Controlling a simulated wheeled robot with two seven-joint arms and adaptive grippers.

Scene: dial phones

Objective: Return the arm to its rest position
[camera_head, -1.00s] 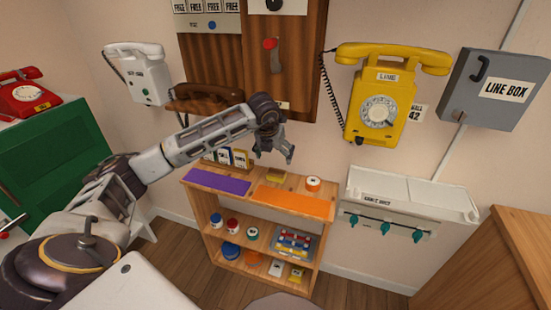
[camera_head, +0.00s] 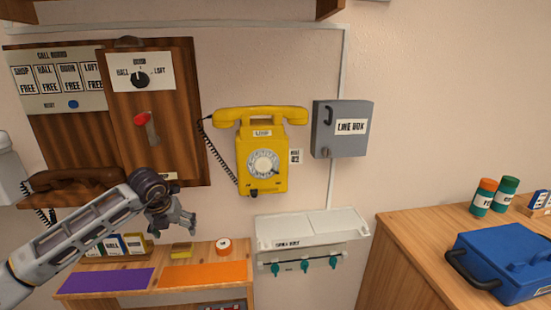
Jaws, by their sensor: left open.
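My left arm comes in from the left and its gripper (camera_head: 182,224) hangs in the air in front of the wall, above the low wooden shelf unit (camera_head: 152,298). The gripper's fingers are apart, with nothing between them. The brown handset (camera_head: 75,180) is on the wooden wall panel behind my left forearm, which partly covers it. The yellow dial phone (camera_head: 262,155) hangs on the wall to the right of the gripper, apart from it, with its handset on top. My right gripper is not in view.
A grey line box (camera_head: 341,128) and a white wall shelf with teal hooks (camera_head: 312,225) are to the right. A wooden counter (camera_head: 405,250) holds a blue toolbox (camera_head: 503,262) and two small jars. Purple (camera_head: 105,281) and orange (camera_head: 203,275) mats lie on the shelf unit.

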